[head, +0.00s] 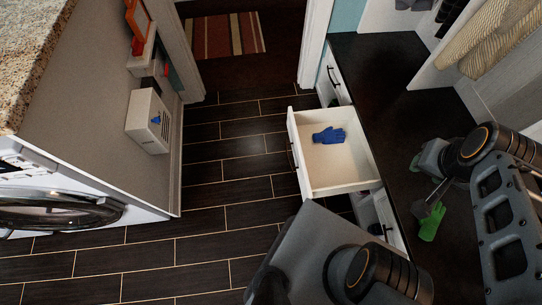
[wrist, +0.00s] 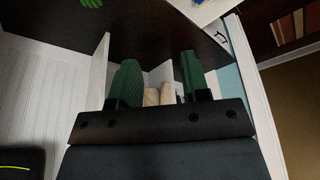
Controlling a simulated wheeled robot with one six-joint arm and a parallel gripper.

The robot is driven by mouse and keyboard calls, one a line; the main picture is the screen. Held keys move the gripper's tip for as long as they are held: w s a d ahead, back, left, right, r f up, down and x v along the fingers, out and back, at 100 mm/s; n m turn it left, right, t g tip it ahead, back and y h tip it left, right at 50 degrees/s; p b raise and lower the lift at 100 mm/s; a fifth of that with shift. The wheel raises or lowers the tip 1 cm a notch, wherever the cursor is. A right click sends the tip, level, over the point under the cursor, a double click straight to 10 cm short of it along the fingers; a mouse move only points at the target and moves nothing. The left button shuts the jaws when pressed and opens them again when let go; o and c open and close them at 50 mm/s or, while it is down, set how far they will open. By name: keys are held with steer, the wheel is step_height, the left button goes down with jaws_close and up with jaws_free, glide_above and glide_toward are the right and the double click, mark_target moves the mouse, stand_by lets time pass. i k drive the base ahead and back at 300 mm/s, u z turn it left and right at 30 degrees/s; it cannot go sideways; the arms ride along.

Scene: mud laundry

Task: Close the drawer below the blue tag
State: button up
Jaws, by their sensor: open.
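A white drawer (head: 357,178) stands pulled out from the dark-topped bench in the head view, with a blue glove (head: 329,135) lying inside it. I cannot make out a blue tag on the bench fronts. My gripper (wrist: 158,70) is open and empty in the wrist view, its two green fingers apart. In the head view my arm is over the right part of the bench, to the right of the open drawer and apart from it. A white edge at the top of the wrist view may be part of this drawer; I cannot tell.
A green glove (head: 431,222) lies on the dark bench top (head: 376,75). Other drawer fronts with dark handles flank the open drawer. Striped cloths (head: 500,40) hang at upper right. A washer (head: 60,208) stands at left. The dark tiled floor (head: 235,185) between is clear.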

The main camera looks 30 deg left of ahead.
mark_target(323, 171)
steer(key=u, duration=1.15)
steer(key=k, duration=0.2)
steer(key=u, duration=1.15)
steer(key=i, duration=0.95)
steer(key=u, duration=0.25)
